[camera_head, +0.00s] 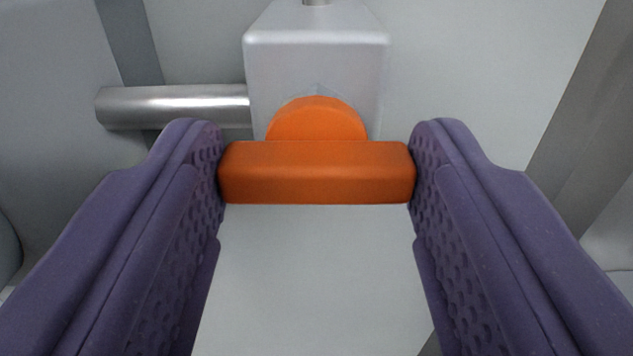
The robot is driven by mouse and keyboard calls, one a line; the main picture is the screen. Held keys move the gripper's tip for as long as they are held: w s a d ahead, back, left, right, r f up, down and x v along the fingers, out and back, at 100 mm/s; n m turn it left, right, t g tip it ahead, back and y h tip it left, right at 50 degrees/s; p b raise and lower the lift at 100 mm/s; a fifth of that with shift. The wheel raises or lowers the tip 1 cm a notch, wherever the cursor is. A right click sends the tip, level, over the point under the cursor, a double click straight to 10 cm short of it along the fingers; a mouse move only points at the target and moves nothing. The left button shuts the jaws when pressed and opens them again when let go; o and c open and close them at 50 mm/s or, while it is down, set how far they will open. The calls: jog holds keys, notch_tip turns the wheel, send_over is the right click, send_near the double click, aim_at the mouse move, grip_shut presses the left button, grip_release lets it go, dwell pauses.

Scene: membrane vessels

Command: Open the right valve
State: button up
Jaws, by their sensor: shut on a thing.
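An orange valve handle (316,172) lies level across the middle of the view, with a rounded orange hub (316,120) behind it. The hub sits on the front of a light grey valve body (317,62). My gripper (316,170) has purple, dimpled fingers on the left and right of the handle. The fingers are shut on the handle's two ends, one pad touching each end. I cannot tell from this view whether this is the right valve, as no other valve shows.
A metal pipe (175,106) runs left from the valve body, and a short metal stem (317,3) rises from its top. Pale grey panels lie behind. A darker grey upright band (585,130) stands at the right. The space below the handle shows only a plain pale surface.

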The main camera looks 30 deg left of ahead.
jog(key=n, duration=0.7)
jog(key=shift+a+f+n, duration=0.1)
jog(key=shift+n, duration=0.2)
jog(key=n+b, duration=0.2)
jog(key=n, duration=0.2)
jog(key=shift+f, duration=0.1)
jog(key=shift+s+n+b, duration=0.1)
jog(key=shift+n+b, duration=0.95)
jog(key=shift+n, duration=1.05)
jog(key=o, duration=1)
jog(key=shift+o, duration=0.2)
